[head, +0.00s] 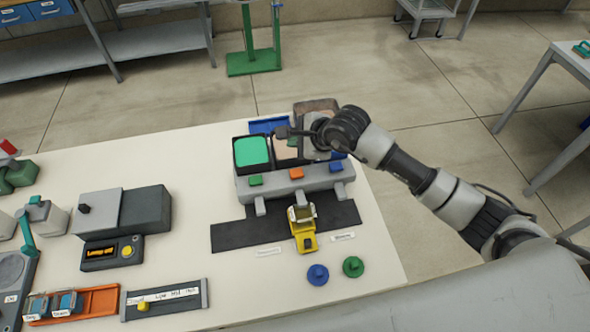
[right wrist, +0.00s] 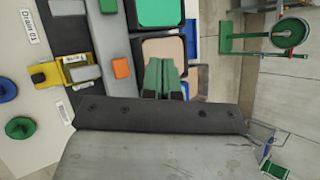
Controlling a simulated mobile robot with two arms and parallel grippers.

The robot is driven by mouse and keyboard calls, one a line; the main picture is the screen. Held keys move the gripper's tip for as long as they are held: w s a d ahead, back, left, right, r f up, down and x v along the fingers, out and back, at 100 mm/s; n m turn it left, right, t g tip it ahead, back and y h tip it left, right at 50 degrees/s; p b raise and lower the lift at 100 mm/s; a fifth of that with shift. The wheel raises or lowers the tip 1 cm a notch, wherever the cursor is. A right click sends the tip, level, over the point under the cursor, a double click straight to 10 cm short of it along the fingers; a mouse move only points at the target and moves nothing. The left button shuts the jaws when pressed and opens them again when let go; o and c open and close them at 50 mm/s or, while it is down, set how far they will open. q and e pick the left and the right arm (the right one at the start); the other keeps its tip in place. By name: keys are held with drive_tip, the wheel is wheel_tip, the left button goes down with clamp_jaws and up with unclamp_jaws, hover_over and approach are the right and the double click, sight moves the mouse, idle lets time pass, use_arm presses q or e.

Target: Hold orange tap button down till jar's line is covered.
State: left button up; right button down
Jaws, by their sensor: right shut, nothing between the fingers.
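The orange tap button (head: 296,174) is the middle one of three on the grey dispenser front (head: 325,183); it also shows in the right wrist view (right wrist: 121,68). The small clear jar (head: 302,213) is at a yellow holder (head: 307,243) below the middle tap. Its line and any liquid are too small to make out. My right gripper (right wrist: 163,76) is shut and empty, over the beige middle tank (right wrist: 152,50), beside the orange button and apart from it in the picture. In the head view its hand hides its fingertips. My left gripper is out of view.
A green button (head: 255,180) and a blue button (head: 336,166) flank the orange one. The green-topped tank (head: 251,151) stands left. Blue (head: 317,274) and green (head: 353,266) knobbed pieces lie in front. A dark grey machine (head: 145,218) stands farther left.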

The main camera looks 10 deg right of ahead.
drive_tip(key=b, duration=0.6)
approach(289, 170)
drive_tip(key=w+a+f, duration=0.2)
drive_tip(key=w+a, duration=0.1)
drive_tip(key=shift+w, duration=0.35)
drive_tip(key=shift+f, duration=0.3)
idle(1.2)
drive_tip(key=shift+f+b, duration=0.35)
drive_tip(key=shift+b, duration=0.25)
drive_tip(key=shift+f+b, duration=0.6)
idle(3.7)
